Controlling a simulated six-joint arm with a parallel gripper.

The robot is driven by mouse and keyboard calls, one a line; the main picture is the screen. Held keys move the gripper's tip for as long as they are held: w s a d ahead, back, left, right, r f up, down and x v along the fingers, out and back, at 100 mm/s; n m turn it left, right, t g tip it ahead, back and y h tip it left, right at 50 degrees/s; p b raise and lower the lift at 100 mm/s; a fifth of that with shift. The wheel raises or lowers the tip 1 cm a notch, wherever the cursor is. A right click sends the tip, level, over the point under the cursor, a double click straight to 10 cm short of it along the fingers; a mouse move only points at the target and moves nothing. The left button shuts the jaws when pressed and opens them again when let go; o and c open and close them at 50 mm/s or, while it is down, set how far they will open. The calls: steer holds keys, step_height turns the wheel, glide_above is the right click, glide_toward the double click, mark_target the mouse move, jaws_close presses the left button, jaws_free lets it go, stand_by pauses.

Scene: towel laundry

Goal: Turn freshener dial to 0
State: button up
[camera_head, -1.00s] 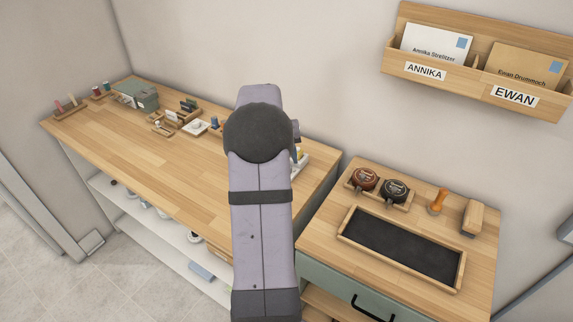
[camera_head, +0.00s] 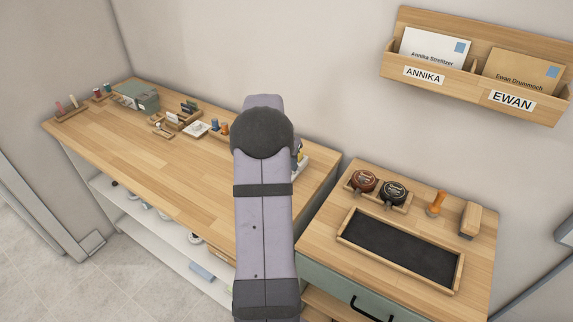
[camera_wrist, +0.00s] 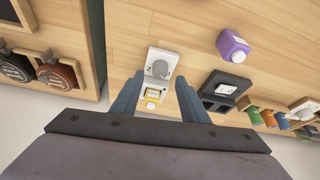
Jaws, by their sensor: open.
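A small white device with a round grey knob (camera_wrist: 161,69) and a yellow labelled part (camera_wrist: 153,95) lies on the wooden bench in the wrist view; it looks like the freshener. The number the dial points to is too small to read. My gripper (camera_wrist: 158,76) is open, with its two fingers on either side of the device in the picture and nothing held between them. Whether they touch it I cannot tell. In the head view my arm hides the gripper and most of the device.
A purple bottle (camera_wrist: 233,45) and a black device (camera_wrist: 222,90) are close to the right in the wrist view. The front of the long bench (camera_head: 150,145) is clear.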

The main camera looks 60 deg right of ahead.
steer(key=shift+p+x, duration=0.55)
steer(key=shift+x, duration=1.2)
jaws_close()
